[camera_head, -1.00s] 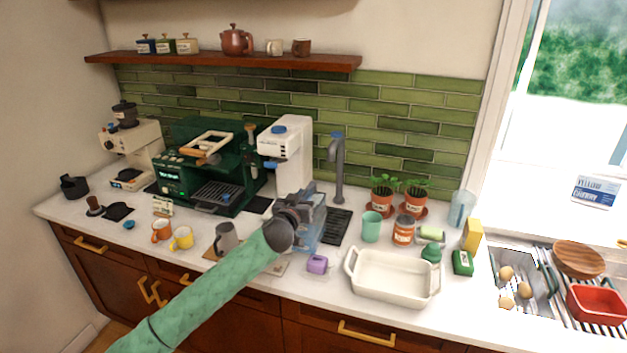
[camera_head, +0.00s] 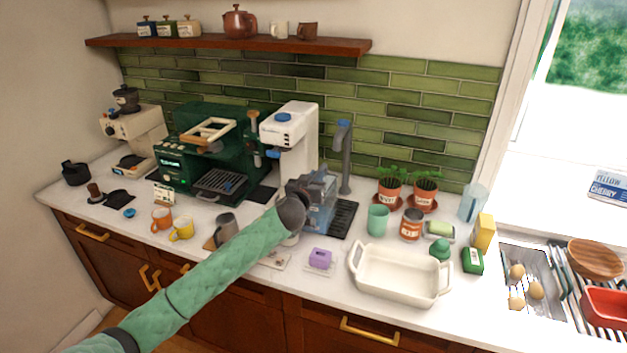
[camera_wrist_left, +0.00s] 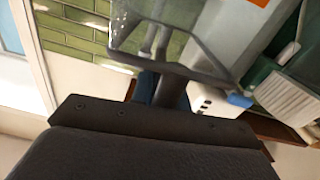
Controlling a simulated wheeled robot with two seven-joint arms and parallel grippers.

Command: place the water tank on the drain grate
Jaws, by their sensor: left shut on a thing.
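The water tank (camera_head: 321,214) is a clear bluish box. My left gripper (camera_head: 301,190) is shut on it from its left side, in front of the white machine. The tank looks upright in the head view and hides the left part of the drain grate. The drain grate (camera_head: 346,213) is a black slatted plate on the counter by the grey tap. I cannot tell whether the tank touches the grate or hangs above it. In the left wrist view the clear tank (camera_wrist_left: 165,40) shows beyond my dark gripper body. My right gripper is out of view.
The grey tap (camera_head: 344,160) stands behind the grate, and the white machine (camera_head: 290,140) stands to its left. A mint cup (camera_head: 377,220) is close on the right. A purple block (camera_head: 320,258) and a white baking dish (camera_head: 400,277) lie in front.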

